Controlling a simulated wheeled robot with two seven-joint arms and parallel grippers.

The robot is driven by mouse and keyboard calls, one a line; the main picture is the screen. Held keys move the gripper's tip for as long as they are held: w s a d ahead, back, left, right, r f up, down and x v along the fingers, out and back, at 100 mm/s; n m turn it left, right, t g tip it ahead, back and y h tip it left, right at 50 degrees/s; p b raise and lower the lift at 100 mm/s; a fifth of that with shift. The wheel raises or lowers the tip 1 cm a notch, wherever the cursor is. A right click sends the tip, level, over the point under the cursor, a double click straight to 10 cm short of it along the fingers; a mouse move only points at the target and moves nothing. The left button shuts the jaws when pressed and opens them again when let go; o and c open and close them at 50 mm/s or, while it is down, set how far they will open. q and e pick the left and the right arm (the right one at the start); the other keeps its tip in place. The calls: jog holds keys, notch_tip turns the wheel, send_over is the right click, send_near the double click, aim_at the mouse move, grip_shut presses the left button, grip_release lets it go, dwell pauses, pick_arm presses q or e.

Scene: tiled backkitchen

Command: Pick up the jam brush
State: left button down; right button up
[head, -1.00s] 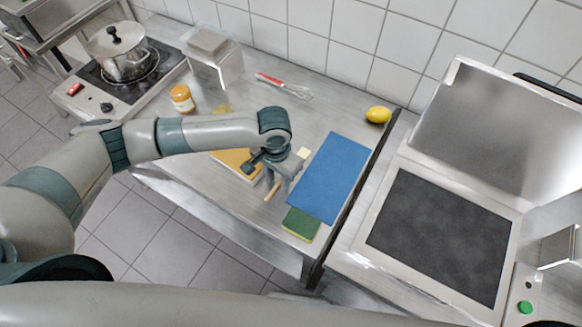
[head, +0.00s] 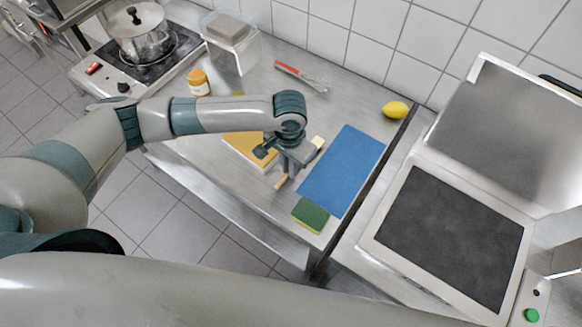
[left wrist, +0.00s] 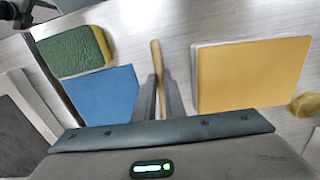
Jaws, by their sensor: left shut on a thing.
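The jam brush shows in the head view as a short wooden handle end (head: 281,183) below my left gripper (head: 291,167) and a pale head (head: 317,141) on its far side. In the left wrist view the wooden handle (left wrist: 156,62) runs between the fingers of my left gripper (left wrist: 160,95). The gripper is shut on the handle, low over the steel table, between the yellow board and the blue mat. The gripper hides the brush's middle. I cannot tell whether the brush touches the table. My right gripper is not in view.
The blue mat (head: 343,172) lies just right of the gripper, the yellow board (head: 244,146) left. A green sponge (head: 311,214) is near the front edge. A jar (head: 199,82), red-handled whisk (head: 301,76) and lemon (head: 396,110) stand farther back. Bare steel shows behind the gripper.

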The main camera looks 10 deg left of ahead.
pick_arm(q)
notch_tip(320, 180, up, 2)
jog(key=shift+r+b, duration=0.15)
jog(key=shift+b, duration=0.35)
jog(key=s+a+r+b, duration=0.2)
jog(key=s+r, duration=0.5)
jog(key=s, duration=0.4)
jog(key=shift+s+a+r, duration=0.2)
jog(key=shift+r, duration=0.05)
